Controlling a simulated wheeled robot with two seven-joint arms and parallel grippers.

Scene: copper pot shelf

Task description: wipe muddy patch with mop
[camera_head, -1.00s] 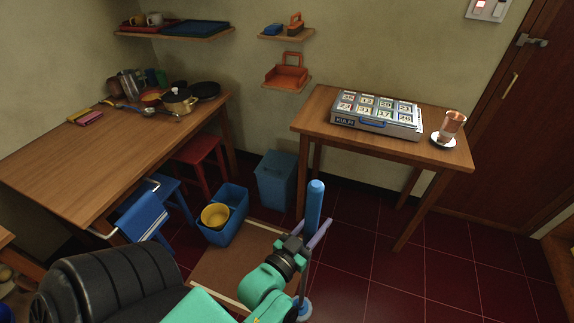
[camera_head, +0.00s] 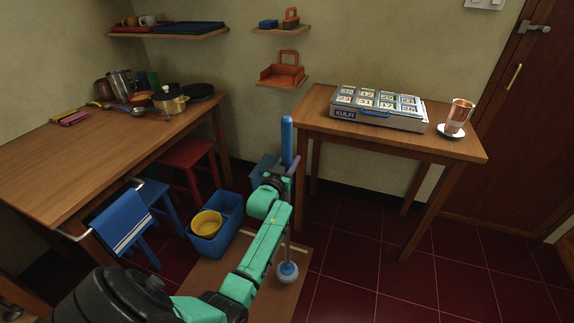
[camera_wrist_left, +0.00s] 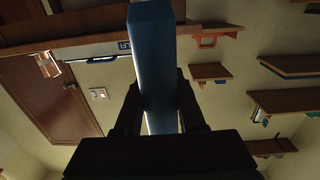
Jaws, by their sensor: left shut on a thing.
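The mop shows in the head view as an upright blue handle (camera_head: 287,140) with a thin shaft below it and a round blue-and-white head (camera_head: 288,272). My left gripper (camera_head: 280,178) is shut around the handle's lower part. In the left wrist view the blue handle (camera_wrist_left: 152,50) stands between the dark fingers of that gripper (camera_wrist_left: 158,100). The mop head appears over the right edge of a flat brown mat (camera_head: 210,280); I cannot tell if it touches. No muddy patch is clearly visible. My right gripper is not in view.
A blue bin (camera_head: 228,212) with a yellow bowl (camera_head: 206,224) stands left of my arm. A long table (camera_head: 80,165) and stools are at left. Dark red tiles (camera_head: 380,275) at right are clear.

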